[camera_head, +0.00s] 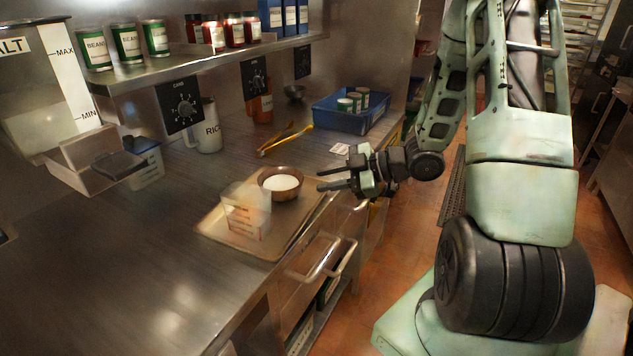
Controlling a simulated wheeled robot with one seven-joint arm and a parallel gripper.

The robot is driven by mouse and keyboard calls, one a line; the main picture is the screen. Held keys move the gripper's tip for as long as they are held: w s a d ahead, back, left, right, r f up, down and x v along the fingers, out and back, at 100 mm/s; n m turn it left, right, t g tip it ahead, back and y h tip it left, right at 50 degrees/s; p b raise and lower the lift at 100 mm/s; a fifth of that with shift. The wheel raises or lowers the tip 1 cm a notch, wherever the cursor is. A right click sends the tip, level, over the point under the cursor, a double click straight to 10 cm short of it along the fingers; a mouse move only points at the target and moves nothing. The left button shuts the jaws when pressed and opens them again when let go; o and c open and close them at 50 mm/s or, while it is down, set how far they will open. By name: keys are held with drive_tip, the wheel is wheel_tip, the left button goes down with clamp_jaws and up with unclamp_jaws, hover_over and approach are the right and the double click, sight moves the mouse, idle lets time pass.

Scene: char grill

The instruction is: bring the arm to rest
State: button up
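My gripper (322,180) is at the end of my arm, right of the middle of the picture. Its two fingers point left and stand apart, with nothing seen between them. It hovers near the counter's front edge, just right of a brown bowl (284,195) holding something white. I cannot tell whether the fingertips touch anything, but they look clear of the bowl. My arm comes down from the right side over the floor.
A metal tray (216,236) on the counter carries a clear measuring cup (246,212) and the bowl. Yellow tongs (286,138) and a blue bin (340,121) with cans lie behind. A drawer (305,285) is below the counter edge. The tiled floor (400,240) between counter and arm is free.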

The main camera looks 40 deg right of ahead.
idle(0.6)
drive_tip(key=w+m+h, duration=0.1)
drive_tip(key=w+m+g+h, duration=0.1)
drive_tip(key=h, duration=0.1)
drive_tip(key=w+m+h, duration=0.1)
drive_tip(key=h, duration=0.1)
drive_tip(key=shift+w+f+g, duration=0.2)
drive_tip(key=shift+w+g, duration=0.05)
drive_tip(key=shift+g, duration=0.05)
drive_tip(key=shift+s+a+r+m+g+h, duration=0.15)
drive_tip(key=shift+m+g+h, duration=0.1)
drive_tip(key=shift+m+h, duration=0.35)
drive_tip(key=shift+w+a+r+m+g+h, duration=0.1)
drive_tip(key=shift+m+g+h, duration=0.15)
drive_tip(key=shift+m+h, duration=0.3)
drive_tip(key=s+a+r+g, duration=0.2)
drive_tip(key=s+a+g, duration=0.2)
drive_tip(key=s+a, duration=0.8)
drive_tip(key=s+a+r+g, duration=0.3)
drive_tip(key=s+a, duration=0.9)
drive_tip(key=a, duration=0.4)
drive_tip(key=shift+a+g, duration=0.4)
drive_tip(key=shift+g, duration=0.3)
drive_tip(key=shift+m+h, duration=0.25)
